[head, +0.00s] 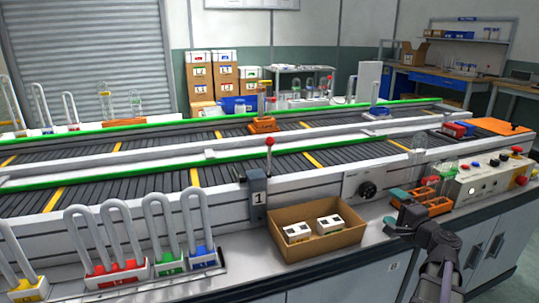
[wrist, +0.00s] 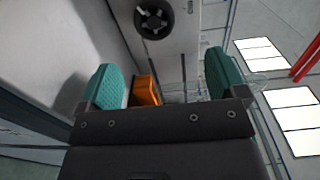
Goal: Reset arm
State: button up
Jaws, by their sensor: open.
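My gripper (head: 395,208) is at the right of the head view, over the front edge of the bench near the orange rack (head: 425,204). Its teal finger pads stand wide apart in the wrist view (wrist: 163,80), with nothing held between them. Past the left pad, an orange piece (wrist: 146,90) shows in the wrist view; its lower part is hidden by my gripper. A round black knob (wrist: 154,18) on a pale panel is at the top of the wrist view.
An open cardboard box (head: 318,236) with two white boxes is left of my gripper. A lever (head: 268,145) stands behind it. A control panel (head: 487,183) with buttons is at the right. Glass U-tubes in coloured holders (head: 118,272) stand at the front left. Conveyors run behind.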

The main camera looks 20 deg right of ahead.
jog(key=w+a+r+n+g+y+p, duration=0.15)
jog(key=a+r+p, duration=0.35)
jog(key=r+p, duration=0.5)
jog(key=w+a+f+n+g+y+p, duration=0.1)
jog(key=a+n+g+y+p, duration=0.15)
jog(key=a, duration=0.55)
jog(key=w+a+n+g+y+p, duration=0.1)
jog(key=w+a+n+g+p, duration=0.2)
jog(key=a, duration=0.5)
jog(key=s+a+r+n+g+h+p, duration=0.1)
jog(key=s+a+n+g+h+p, duration=0.1)
jog(key=s+a+n+g+p, duration=0.3)
jog(key=s+a+r+n+g+h+p, duration=0.1)
jog(key=s+a+n+g+h+p, duration=0.2)
jog(key=a, duration=0.9)
jog(key=s+n+g+p, duration=0.2)
jog(key=s, duration=0.1)
jog(key=shift+n+g+h, duration=0.3)
jog(key=shift+n+g, duration=0.1)
jog(key=shift+c, duration=0.2)
